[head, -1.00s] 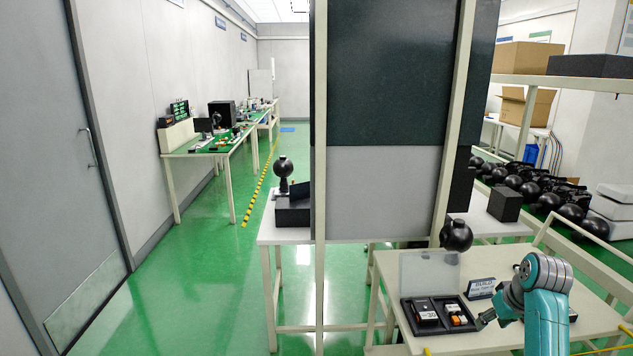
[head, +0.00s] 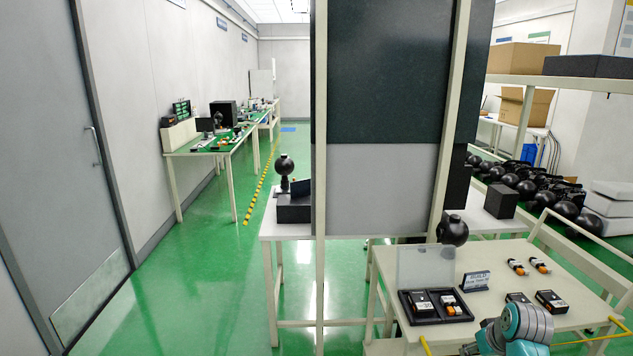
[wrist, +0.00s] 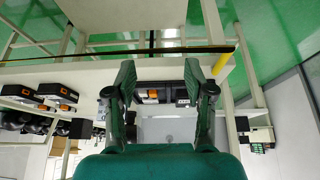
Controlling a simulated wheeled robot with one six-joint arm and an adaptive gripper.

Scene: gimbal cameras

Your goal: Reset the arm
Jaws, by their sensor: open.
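My teal arm (head: 522,328) is low at the bottom right of the head view, in front of the near table (head: 385,262). Its far end is partly cut off by the lower picture edge. In the wrist view my gripper (wrist: 160,78) has its two green fingers spread apart with nothing held between them. The black tray (wrist: 148,111) shows beyond the fingers, apart from them. In the head view the tray (head: 437,318) lies on the near table with a black box and orange-and-white items in it.
Black boxes (head: 551,301) and two small orange-and-white items (head: 516,266) lie on the table's right part. A yellow rail (head: 575,343) runs along the front edge. A tall panel (head: 380,120) stands behind; green floor is clear at left.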

